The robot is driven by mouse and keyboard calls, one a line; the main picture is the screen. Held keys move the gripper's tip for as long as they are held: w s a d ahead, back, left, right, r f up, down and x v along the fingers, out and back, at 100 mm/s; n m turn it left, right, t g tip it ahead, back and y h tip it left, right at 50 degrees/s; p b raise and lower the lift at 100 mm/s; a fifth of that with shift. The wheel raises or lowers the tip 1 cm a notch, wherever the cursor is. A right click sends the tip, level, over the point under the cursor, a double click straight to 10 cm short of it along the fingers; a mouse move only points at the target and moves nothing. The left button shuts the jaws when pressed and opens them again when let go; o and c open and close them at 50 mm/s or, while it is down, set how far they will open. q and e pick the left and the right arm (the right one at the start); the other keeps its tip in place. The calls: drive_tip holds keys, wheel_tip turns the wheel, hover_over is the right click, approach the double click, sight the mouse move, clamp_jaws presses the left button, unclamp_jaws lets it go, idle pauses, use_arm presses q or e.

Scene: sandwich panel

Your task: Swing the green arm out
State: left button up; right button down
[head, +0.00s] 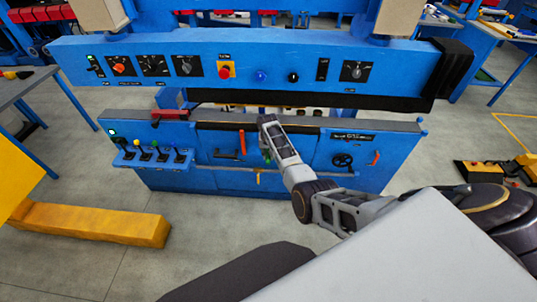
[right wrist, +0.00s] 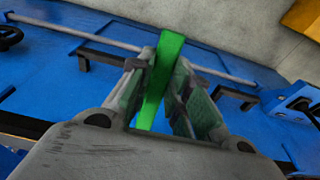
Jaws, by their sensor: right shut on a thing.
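The green arm (right wrist: 165,62) is a flat bright green strip in the right wrist view. It stands between the fingers of my right gripper (right wrist: 164,78), which is shut on it, with a pad against each side. In the head view my right gripper (head: 266,152) is at the front of the blue machine (head: 215,170), below its top edge. There the green arm is mostly hidden by the gripper and only a trace of green shows. The arm's pivot cannot be made out. My left gripper is not in view.
A grey rail (right wrist: 100,36) runs along the blue panel in the right wrist view. In the head view, a row of levers (head: 155,155) is left on the machine, a black handwheel (head: 342,160) right. The control beam (head: 215,70) hangs above. A yellow block (head: 100,223) lies on the left floor.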

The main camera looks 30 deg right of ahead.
drive_tip(key=shift+w+r+g+y, duration=0.1)
drive_tip(key=shift+r+g+y, duration=0.4)
drive_tip(key=shift+r+g, duration=0.5)
drive_tip(key=shift+r, duration=0.35)
drive_tip(key=c, duration=1.6)
unclamp_jaws()
drive_tip(key=shift+r, duration=0.1)
wheel_tip(320, 180, up, 12)
drive_tip(key=shift+d+f, duration=0.15)
drive_tip(key=shift+f, duration=0.1)
